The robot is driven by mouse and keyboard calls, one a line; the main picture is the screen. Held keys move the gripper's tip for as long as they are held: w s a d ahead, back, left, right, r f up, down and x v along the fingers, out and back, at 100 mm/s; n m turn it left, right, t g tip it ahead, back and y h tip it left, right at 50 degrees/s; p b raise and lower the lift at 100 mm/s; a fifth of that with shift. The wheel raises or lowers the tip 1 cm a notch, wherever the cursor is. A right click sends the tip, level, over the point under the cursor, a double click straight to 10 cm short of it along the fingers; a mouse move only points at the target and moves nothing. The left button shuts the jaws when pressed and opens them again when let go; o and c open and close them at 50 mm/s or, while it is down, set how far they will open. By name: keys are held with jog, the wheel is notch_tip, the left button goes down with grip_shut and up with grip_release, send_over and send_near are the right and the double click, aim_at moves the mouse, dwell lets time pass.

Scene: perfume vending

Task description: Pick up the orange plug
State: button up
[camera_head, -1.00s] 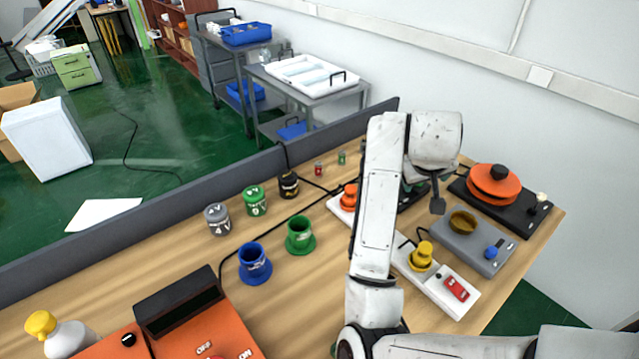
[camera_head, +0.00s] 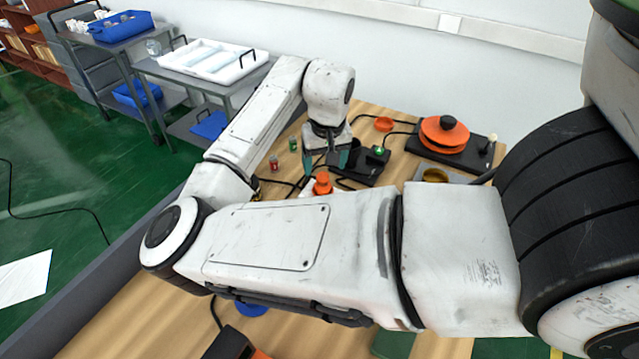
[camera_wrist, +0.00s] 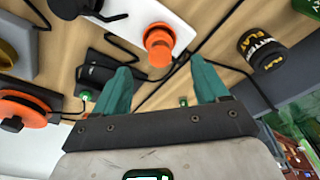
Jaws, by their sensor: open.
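The orange plug (camera_head: 322,184) stands upright at the end of a white power strip, partly hidden behind my arm in the head view. In the wrist view the orange plug (camera_wrist: 159,44) sits on the white strip (camera_wrist: 150,12), beyond and between my fingertips. My gripper (camera_wrist: 160,75) is open, with two teal fingers apart and nothing between them. In the head view my gripper (camera_head: 333,160) points down, a little behind the plug and apart from it. Most of the strip is hidden by my arm there.
A black device (camera_head: 365,165) with a green light stands right of my gripper. An orange round-topped appliance (camera_head: 444,134) is farther right. Small red (camera_head: 274,163) and green (camera_head: 293,144) items stand left of my gripper. A black jar (camera_wrist: 262,48) and dark cables lie nearby.

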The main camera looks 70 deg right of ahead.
aim_at(323, 176)
jog(key=shift+w+d+f+p, duration=0.1)
jog(key=shift+d+f+p, duration=0.1)
jog(key=shift+f, duration=0.85)
jog(key=shift+w+d+f+p, duration=0.1)
jog(key=shift+f+p, duration=0.05)
jog(key=shift+f, duration=0.9)
jog(key=shift+w+d+f+p, duration=0.1)
jog(key=shift+f+p, duration=0.1)
jog(key=shift+f, duration=0.85)
jog(key=c, duration=1.2)
jog(key=shift+o, duration=0.2)
